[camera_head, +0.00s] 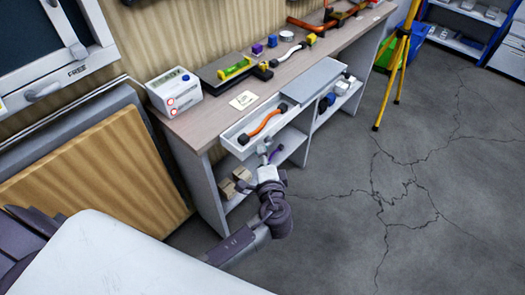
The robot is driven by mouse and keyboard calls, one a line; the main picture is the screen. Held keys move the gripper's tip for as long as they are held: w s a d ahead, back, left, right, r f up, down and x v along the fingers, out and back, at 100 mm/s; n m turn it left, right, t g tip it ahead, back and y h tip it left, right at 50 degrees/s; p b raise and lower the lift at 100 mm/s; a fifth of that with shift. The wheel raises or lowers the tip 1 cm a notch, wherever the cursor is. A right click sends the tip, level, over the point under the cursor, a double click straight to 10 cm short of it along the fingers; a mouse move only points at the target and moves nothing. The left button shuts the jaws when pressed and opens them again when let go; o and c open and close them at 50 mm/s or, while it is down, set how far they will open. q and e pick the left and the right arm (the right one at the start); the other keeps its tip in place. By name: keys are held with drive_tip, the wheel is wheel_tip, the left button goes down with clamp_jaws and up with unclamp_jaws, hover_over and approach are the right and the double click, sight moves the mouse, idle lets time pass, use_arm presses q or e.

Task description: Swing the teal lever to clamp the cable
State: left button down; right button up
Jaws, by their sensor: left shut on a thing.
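My left gripper (264,148) is at the front edge of a pulled-out white drawer (241,133) under the bench top. It is shut on what looks like the drawer's front or handle; the gripper itself hides the exact contact. An orange cable with dark ends (267,122) lies inside the drawer. A pale cable with coloured ends (288,54) lies on the bench. I cannot make out a teal lever; a yellow-green piece (235,68) sits on a dark plate on the bench. My right gripper is not in view.
The wooden bench (213,122) also holds a white READY box (174,92), a paper note (243,100), and blue and purple blocks. Small boxes (228,188) sit on the shelf below. A yellow tripod (397,60) stands at right. The cracked floor is clear.

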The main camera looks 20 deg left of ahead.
use_arm(q)
drive_tip(key=c, duration=1.1)
unclamp_jaws()
drive_tip(key=v, duration=1.2)
drive_tip(key=shift+f, duration=0.1)
